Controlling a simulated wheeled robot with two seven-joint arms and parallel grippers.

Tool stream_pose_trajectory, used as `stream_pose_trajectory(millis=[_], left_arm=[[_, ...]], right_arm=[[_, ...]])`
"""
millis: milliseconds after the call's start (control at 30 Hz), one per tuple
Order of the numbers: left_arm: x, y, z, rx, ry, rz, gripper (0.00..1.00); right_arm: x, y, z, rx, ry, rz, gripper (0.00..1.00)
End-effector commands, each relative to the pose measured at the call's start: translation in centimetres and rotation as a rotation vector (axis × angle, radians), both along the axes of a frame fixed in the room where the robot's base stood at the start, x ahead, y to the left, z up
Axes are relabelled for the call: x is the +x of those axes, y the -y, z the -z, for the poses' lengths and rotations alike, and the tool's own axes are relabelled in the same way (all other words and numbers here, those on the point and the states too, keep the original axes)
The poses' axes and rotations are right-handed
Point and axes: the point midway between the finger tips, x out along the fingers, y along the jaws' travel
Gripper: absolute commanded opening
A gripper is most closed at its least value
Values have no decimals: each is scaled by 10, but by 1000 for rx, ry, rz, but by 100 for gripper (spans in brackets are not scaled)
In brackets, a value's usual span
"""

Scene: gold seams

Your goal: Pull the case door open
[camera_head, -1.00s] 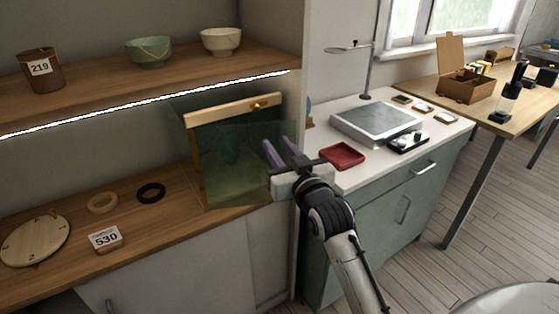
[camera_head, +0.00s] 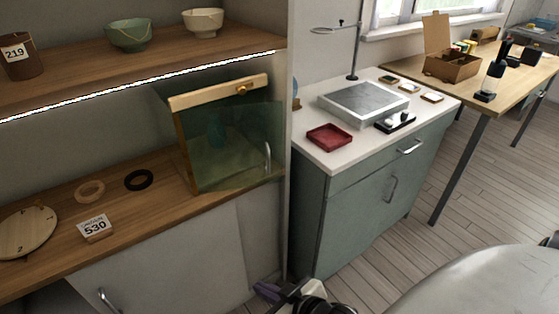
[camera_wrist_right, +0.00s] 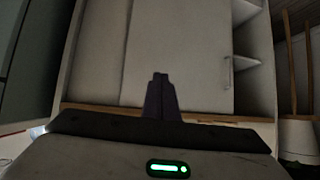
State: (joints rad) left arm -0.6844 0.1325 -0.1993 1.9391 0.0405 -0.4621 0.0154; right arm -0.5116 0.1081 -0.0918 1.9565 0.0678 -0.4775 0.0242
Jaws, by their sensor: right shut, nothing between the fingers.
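The glass case (camera_head: 215,145) stands on the lower wooden shelf, with a wooden top rail (camera_head: 220,92) and a small brass knob on it. Its greenish glass front shows a pale upright handle (camera_head: 267,156) near the right edge. I cannot tell whether the door stands ajar. My right gripper (camera_head: 266,291) is low at the bottom edge, below and apart from the case, partly cut off. Its fingers (camera_wrist_right: 160,95) are shut and empty in the wrist view, before pale cabinet doors. My left gripper is out of view.
Rings and a 530 card (camera_head: 95,228) lie left of the case; bowls stand on the upper shelf. A white wall panel separates the shelves from a green cabinet (camera_head: 350,205) bearing a red tray (camera_head: 330,137). Open floor lies at the right.

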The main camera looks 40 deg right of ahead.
Motion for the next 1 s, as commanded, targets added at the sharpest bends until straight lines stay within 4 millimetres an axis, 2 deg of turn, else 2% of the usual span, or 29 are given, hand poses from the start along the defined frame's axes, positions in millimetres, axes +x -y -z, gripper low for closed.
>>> stream_pose_trajectory(millis=[33,67,100,167,333,467,567,700,800,900,1000], left_arm=[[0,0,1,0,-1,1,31],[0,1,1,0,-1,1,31],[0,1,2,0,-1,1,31],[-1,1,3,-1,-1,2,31],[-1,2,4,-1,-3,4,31],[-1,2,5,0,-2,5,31],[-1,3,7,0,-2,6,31],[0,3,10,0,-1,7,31],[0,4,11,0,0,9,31],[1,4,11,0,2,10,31],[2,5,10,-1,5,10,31]], right_arm=[[-26,-7,21,32,-62,-10,0],[-39,-9,32,64,-94,-9,0],[-48,-10,39,108,-122,3,0],[-53,-6,45,169,-147,29,0],[-44,16,44,349,-169,128,0],[-21,43,29,524,-149,223,0],[5,71,5,702,-104,304,0],[44,119,-51,998,-1,396,0],[65,152,-95,1197,81,424,0],[77,180,-135,1356,153,428,0],[82,197,-162,1463,202,421,0]])
